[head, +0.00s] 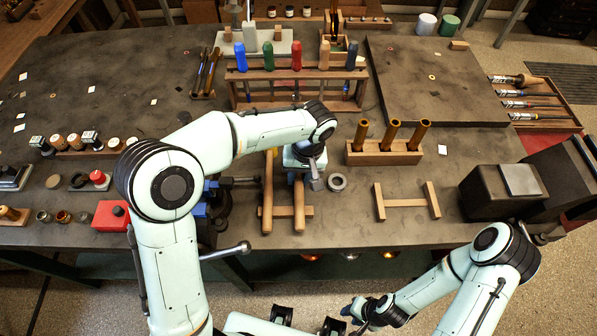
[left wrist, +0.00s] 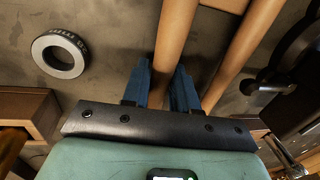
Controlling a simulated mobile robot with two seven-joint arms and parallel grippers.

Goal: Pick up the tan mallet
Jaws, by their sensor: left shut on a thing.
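Two tan wooden handles lie side by side on a low wooden rest (head: 284,212) in the head view. My left gripper (head: 300,176) is over the right-hand one, the tan mallet (head: 299,208). In the left wrist view the blue fingers of my left gripper (left wrist: 162,88) are on either side of the mallet's handle (left wrist: 174,45), shut on it. The other handle (head: 267,196) lies just left of it and is free; the wrist view shows it too (left wrist: 243,45). The mallet's head cannot be made out. My right gripper (head: 354,308) is low at the front, its jaws unclear.
A grey ring (head: 337,182) lies just right of the mallet. A block with several brass-coloured rods (head: 385,157) and an empty wooden rest (head: 405,203) stand further right. A dark vise-like tool (head: 222,197) is on the left. A screwdriver rack (head: 297,76) is behind.

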